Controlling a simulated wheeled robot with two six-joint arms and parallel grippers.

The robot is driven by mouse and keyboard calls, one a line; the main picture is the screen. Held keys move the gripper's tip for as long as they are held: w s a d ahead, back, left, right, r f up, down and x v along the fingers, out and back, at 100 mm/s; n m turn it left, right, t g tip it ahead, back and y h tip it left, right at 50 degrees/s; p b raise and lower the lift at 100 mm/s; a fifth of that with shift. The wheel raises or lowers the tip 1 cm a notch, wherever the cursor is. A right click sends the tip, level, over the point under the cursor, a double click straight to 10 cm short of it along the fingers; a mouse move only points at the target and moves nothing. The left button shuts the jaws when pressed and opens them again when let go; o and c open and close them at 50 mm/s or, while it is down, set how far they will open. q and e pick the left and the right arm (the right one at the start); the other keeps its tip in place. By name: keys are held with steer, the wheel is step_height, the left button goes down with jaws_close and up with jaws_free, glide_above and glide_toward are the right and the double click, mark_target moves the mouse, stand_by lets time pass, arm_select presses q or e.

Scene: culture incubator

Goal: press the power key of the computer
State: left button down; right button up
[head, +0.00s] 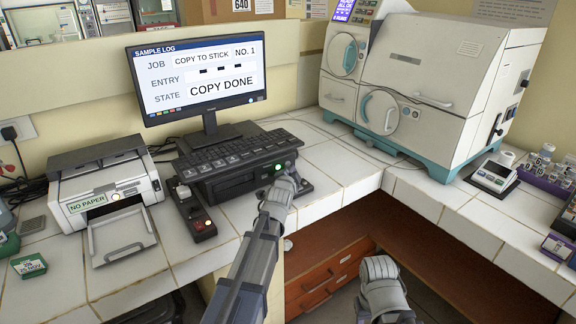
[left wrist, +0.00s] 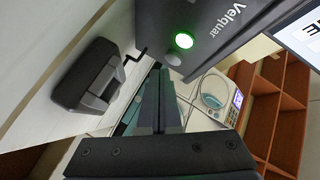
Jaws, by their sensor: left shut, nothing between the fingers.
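The computer (head: 262,178) is a flat dark box under the keyboard, left of the counter corner. A round green light (head: 278,167) glows on its front; the light also shows in the left wrist view (left wrist: 184,41), near a small grey round knob (left wrist: 173,60). Which of these is the power key I cannot tell. My left gripper (head: 291,172) is shut and empty, its fingertips close to the computer's front beside the light. Contact cannot be made out. My right gripper (head: 378,262) is low in front of the drawers, away from the computer; its fingers cannot be read.
The monitor (head: 196,107) reads "COPY DONE". A dark box with red switches (head: 198,219) stands left of the computer, and a printer (head: 105,199) marked "NO PAPER" further left. A large incubator (head: 430,80) stands right.

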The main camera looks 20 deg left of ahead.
mark_target(301, 187)
arm_select(q)
steer(key=shift+w+a, duration=0.1)
stand_by(0.4)
steer(key=shift+w+a, duration=0.15)
steer(key=shift+a, duration=0.1)
steer(key=shift+w+a, duration=0.25)
steer(key=shift+a, duration=0.05)
stand_by(0.7)
steer(key=shift+s+d, duration=0.1)
steer(key=shift+d, duration=0.05)
steer(key=shift+s+d, duration=0.4)
steer(key=shift+d, duration=0.05)
stand_by(0.4)
steer(key=shift+s+d, duration=0.8)
steer(key=shift+d, duration=0.2)
steer(key=shift+s+d, duration=0.75)
steer(key=shift+d, duration=0.25)
steer(key=shift+f, duration=0.1)
